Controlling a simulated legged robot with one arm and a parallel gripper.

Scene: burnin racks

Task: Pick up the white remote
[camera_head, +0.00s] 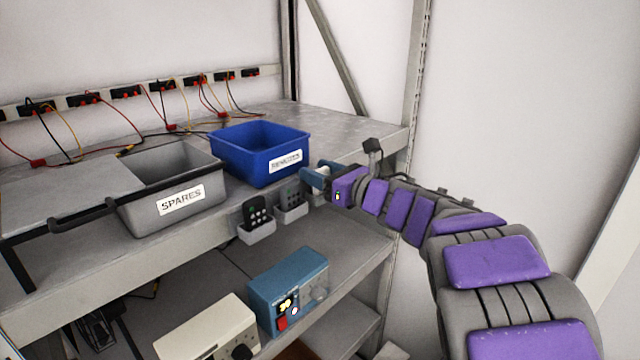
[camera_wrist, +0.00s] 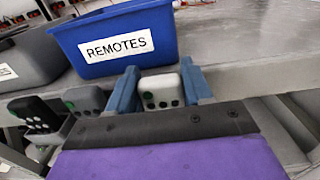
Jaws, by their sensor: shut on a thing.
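The white remote (camera_wrist: 160,92), pale with dark and green buttons, sits between the two blue fingers of my gripper (camera_wrist: 159,72) in the wrist view. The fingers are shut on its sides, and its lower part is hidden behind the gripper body. In the head view my gripper (camera_head: 320,173) is at the shelf's front edge, just right of the blue bin, with a small white part of the remote showing between the fingers.
The blue REMOTES bin (camera_head: 258,150) and grey SPARES bin (camera_head: 170,188) stand on the upper shelf. A black remote (camera_head: 257,213) and a grey remote (camera_head: 291,193) sit in holders on the shelf front. A blue box (camera_head: 287,290) and cream box (camera_head: 207,330) stand below.

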